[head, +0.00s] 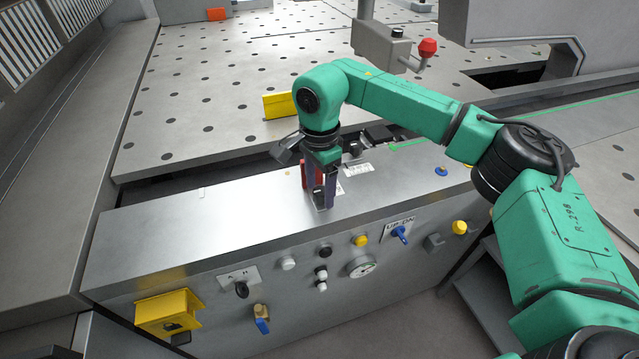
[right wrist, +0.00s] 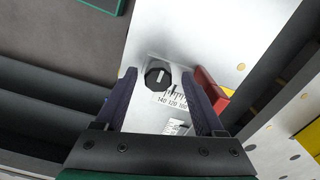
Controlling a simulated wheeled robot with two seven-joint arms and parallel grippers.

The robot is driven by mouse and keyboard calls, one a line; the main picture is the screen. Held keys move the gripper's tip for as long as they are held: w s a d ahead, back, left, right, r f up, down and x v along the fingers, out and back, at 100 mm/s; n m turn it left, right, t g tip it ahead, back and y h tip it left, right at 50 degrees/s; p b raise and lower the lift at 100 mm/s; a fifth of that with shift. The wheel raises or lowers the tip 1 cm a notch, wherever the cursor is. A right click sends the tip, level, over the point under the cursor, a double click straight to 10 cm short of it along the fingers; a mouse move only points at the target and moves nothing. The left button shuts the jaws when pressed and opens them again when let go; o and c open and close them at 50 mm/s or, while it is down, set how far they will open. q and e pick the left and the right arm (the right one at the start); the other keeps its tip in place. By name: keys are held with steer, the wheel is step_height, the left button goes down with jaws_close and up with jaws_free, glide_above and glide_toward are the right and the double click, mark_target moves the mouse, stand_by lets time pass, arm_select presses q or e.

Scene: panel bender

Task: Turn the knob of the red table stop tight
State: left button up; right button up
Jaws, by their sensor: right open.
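My right gripper (head: 320,196) is open and points down at the metal top of the front cabinet. In the right wrist view, a black round knob (right wrist: 157,78) with a white line lies between the two fingertips of my right gripper (right wrist: 159,74). It sits beside a printed scale. The fingers are on either side of it in the picture; I cannot tell whether they touch it. The red stop (right wrist: 212,88) is just outside the right-hand finger and partly hidden by it. In the head view the red stop (head: 305,174) shows behind the fingers. My left gripper is out of view.
A yellow block (head: 279,105) stands on the perforated table (head: 200,90) behind. A red knob (head: 428,47) on a grey arm stands at the back right. The cabinet top to the left is clear.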

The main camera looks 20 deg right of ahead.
steer(key=shift+s+f, duration=0.15)
steer(key=c, duration=0.3)
jaws_close()
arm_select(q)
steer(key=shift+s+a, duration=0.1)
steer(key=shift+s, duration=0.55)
